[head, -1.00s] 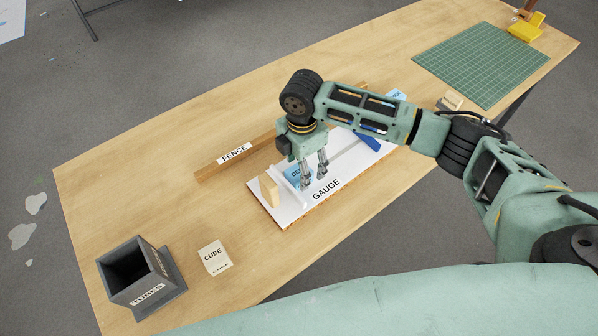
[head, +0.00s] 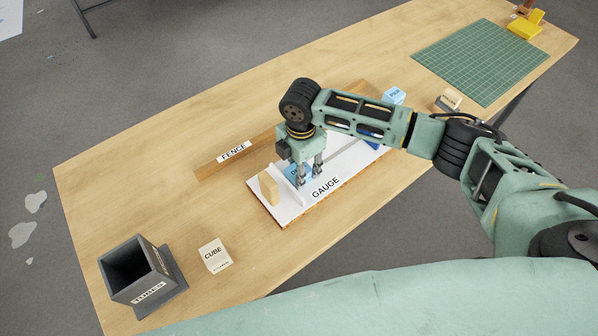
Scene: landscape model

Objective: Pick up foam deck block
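The blue block with a partly hidden label starting "DE" (head: 292,171), which looks like the foam deck block, is on the white GAUGE board (head: 345,175). My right gripper (head: 309,176) points down over it, its two fingers apart. The fingers overlap the block in the head view, and I cannot tell whether they touch it. My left gripper is not in view.
A light wooden piece (head: 269,188) stands at the board's left end. The FENCE strip (head: 215,167) lies behind. A wooden CUBE (head: 214,256) and dark open TUBES box (head: 150,285) are front left. Another blue block (head: 394,96) and a green mat (head: 482,62) are at right.

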